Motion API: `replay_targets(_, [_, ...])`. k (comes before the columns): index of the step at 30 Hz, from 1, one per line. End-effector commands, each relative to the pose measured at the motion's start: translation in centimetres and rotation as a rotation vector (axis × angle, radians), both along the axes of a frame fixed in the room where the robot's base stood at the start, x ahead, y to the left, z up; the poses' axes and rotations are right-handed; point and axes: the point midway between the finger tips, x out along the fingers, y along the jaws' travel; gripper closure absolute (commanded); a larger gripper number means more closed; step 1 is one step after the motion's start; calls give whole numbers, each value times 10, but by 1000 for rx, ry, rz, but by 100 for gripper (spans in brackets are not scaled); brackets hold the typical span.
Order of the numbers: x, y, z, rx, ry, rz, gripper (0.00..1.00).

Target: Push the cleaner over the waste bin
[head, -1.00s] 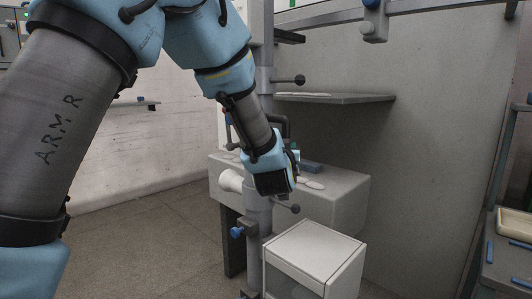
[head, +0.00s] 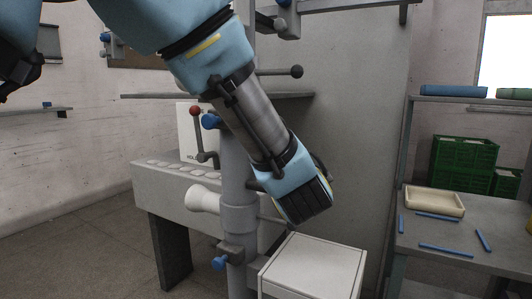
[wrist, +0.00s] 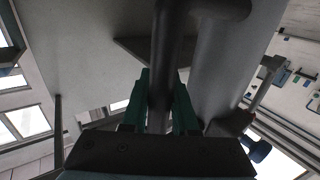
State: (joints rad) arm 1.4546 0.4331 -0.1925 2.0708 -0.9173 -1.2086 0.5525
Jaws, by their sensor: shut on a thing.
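The cleaner (head: 238,180) appears to be the upright grey pipe with collars and a white funnel (head: 203,198) on its left side. My gripper (head: 305,203) is on the right of the pipe in the head view, its fingers hidden behind its dark body. In the wrist view my gripper (wrist: 160,108) has its teal fingers shut around a dark bar, the cleaner's handle (wrist: 165,45); the pipe (wrist: 235,65) runs close to its right. The waste bin appears to be the white box (head: 318,262) at lower centre, just right of the pipe's lower part and below my gripper.
A grey machine bench (head: 155,185) stands behind the pipe, with a shelf (head: 180,96) above. A red-knobbed lever (head: 197,130) stands left of the pipe. A worktable with a cream tray (head: 434,201) and blue rods is at right. The floor at left is clear.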

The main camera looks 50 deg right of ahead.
Motion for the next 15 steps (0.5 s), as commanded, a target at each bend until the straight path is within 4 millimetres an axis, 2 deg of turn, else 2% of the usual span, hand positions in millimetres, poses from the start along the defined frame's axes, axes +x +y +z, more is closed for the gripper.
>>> replay_targets(13, [-7, -2, 0, -1, 0, -6, 100])
replay_targets(14, [-7, -2, 0, -1, 0, -7, 72])
replay_targets(15, [-7, -2, 0, -1, 0, -7, 67])
